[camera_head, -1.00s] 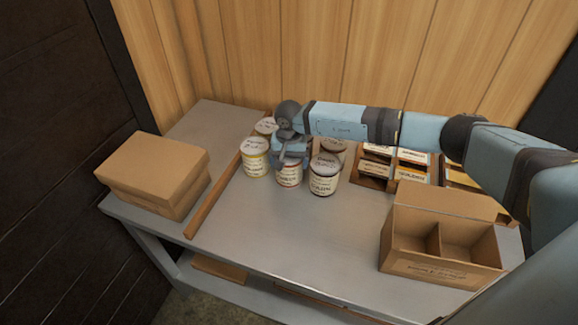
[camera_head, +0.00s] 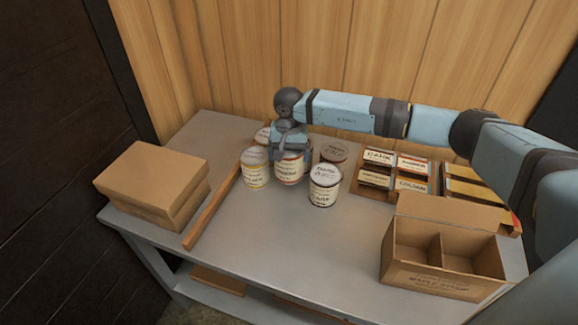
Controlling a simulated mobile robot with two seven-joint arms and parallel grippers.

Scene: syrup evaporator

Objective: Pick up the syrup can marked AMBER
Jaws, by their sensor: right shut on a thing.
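My right gripper (camera_head: 290,150) comes down from above and is shut on the middle front syrup can (camera_head: 291,170), a pale-labelled can with a reddish band. The can is upright and appears raised a little off the table. Its label is too small to read surely, so I cannot confirm AMBER. The gripper hides its lid. One front can (camera_head: 256,172) stands to its left and another (camera_head: 324,188) to its right. Two more cans, a left one (camera_head: 263,134) and a right one (camera_head: 334,151), stand behind, the left partly hidden. My left gripper is out of view.
An open two-compartment carton (camera_head: 430,276) stands empty at front right. Behind it is a rack of label cards (camera_head: 395,172). Closed cardboard boxes (camera_head: 150,178) sit at left, beside a wooden strip (camera_head: 212,208). The grey table (camera_head: 290,235) is clear in front.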

